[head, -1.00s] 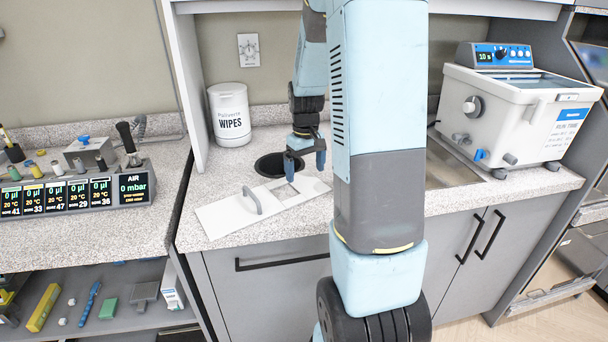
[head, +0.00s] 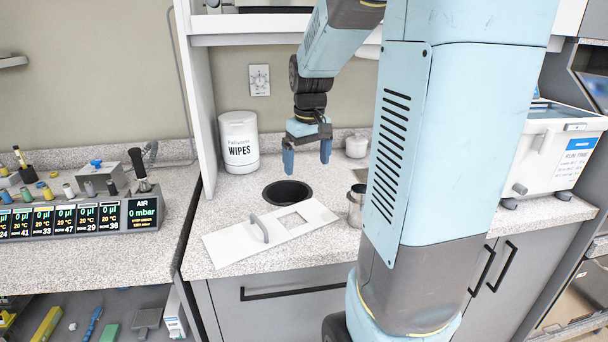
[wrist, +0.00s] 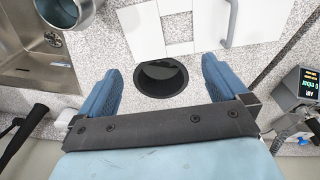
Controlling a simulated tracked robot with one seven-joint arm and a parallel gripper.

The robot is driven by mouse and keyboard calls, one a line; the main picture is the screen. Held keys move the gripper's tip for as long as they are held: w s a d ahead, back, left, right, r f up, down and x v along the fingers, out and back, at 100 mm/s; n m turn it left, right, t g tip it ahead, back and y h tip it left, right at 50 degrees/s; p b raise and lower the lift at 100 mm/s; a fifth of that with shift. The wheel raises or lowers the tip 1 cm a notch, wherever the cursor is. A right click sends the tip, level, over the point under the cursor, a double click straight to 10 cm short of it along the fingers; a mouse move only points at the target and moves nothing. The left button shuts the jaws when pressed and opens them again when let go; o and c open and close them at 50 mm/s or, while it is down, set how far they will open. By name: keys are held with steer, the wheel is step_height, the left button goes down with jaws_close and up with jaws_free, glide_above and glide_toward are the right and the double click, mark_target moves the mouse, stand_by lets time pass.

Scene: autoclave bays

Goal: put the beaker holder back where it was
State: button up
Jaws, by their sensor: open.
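A flat white plate with a grey arched handle and a square cutout, which looks like the beaker holder (head: 235,246), lies on the speckled counter in front of a round black hole (head: 287,192). In the wrist view the plate (wrist: 265,20) lies beyond the hole (wrist: 161,78), apart from my fingers. My gripper (head: 306,158) is open and empty, pointing down above the counter near the hole. In the wrist view its blue fingers (wrist: 163,90) stand either side of the hole. A metal beaker (head: 356,207) stands right of the plate, partly hidden by my arm.
A metal sink (wrist: 38,45) shows in the wrist view. A white bath unit (head: 550,150) stands right. A pipette console (head: 80,217) sits on the left counter beyond a partition.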

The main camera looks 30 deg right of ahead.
steer(key=s+a+r+t, duration=0.2)
steer(key=s+a, duration=0.3)
steer(key=s, duration=0.4)
steer(key=s+a+r+t, duration=0.2)
steer(key=s+a+r, duration=0.2)
steer(key=s, duration=0.4)
steer(key=shift+s+a+r+m, duration=0.2)
steer(key=shift+s+a+m, duration=0.2)
steer(key=shift+a, duration=0.4)
